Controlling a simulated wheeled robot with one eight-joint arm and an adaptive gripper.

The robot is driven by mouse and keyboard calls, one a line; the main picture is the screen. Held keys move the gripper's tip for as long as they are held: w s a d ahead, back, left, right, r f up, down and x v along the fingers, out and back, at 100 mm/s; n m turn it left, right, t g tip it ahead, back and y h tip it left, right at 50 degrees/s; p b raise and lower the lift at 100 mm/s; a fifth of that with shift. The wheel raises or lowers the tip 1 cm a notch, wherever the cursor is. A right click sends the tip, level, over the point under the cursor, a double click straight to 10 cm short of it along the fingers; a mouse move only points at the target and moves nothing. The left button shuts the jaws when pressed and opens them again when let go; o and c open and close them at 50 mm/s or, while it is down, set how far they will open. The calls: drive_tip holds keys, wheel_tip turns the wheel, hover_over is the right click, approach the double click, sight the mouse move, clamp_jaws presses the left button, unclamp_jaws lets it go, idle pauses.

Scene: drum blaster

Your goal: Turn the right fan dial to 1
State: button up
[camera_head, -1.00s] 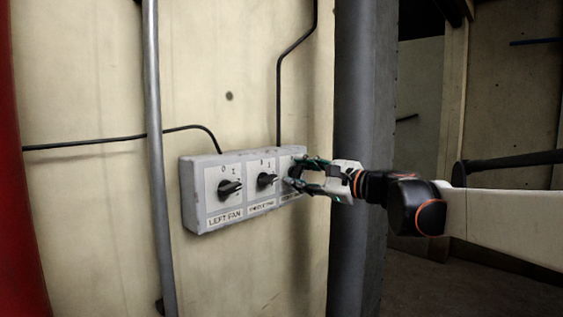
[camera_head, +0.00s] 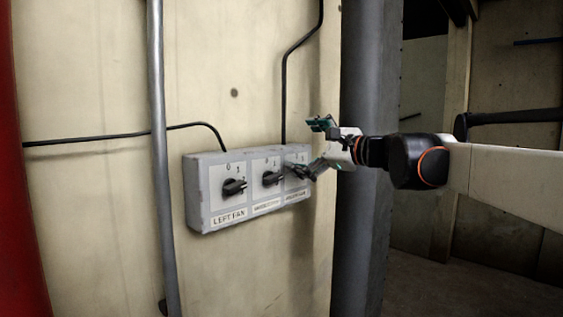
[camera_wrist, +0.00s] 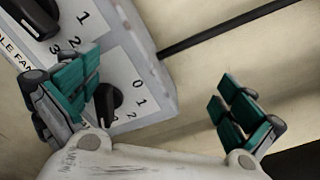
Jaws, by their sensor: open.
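The grey control box (camera_head: 190,190) is on the wall with three black dials in a row. The right fan dial (camera_wrist: 108,100) shows in the wrist view on a white plate numbered 0, 1, 2, 3; I cannot tell for sure which number it points to. In the head view this dial is partly hidden by the lower finger. My gripper (camera_head: 311,147) is spread wide open and empty at the box's right end; in the wrist view its fingers (camera_wrist: 160,98) are far apart, the left one beside the dial and overlapping its edge, the right one off the box.
The left fan dial (camera_head: 234,187) and the middle dial (camera_head: 271,178) sit to the left on the same box. A grey pipe (camera_head: 158,140) runs up the wall left of the box. Black cables reach the box top. A thick dark column (camera_head: 366,230) stands just right of it.

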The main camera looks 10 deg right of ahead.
drive_tip(key=shift+s+d+r+t, duration=0.1)
drive_tip(key=shift+r+t, duration=0.05)
drive_tip(key=shift+r, duration=0.75)
drive_tip(key=shift+s+r+t, duration=0.1)
drive_tip(key=shift+r+t, duration=0.05)
drive_tip(key=shift+r, duration=0.75)
wheel_tip(320, 180, down, 2)
drive_tip(key=shift+w+f+g+h, duration=0.1)
drive_tip(key=shift+g+h, duration=0.2)
drive_tip(key=shift+g, duration=0.1)
drive_tip(key=shift+s, duration=0.25)
drive_tip(key=v, duration=0.4)
drive_tip(key=c, duration=0.5)
drive_tip(key=shift+s+d+f, duration=0.1)
drive_tip(key=shift+s+d, duration=0.15)
drive_tip(key=shift+s, duration=0.2)
drive_tip(key=shift+s+d+f, duration=0.1)
drive_tip(key=shift+s+d, duration=0.15)
drive_tip(key=shift+s, duration=0.25)
drive_tip(key=p+v, duration=0.1)
drive_tip(key=v, duration=1)
drive_tip(key=shift+f, duration=0.3)
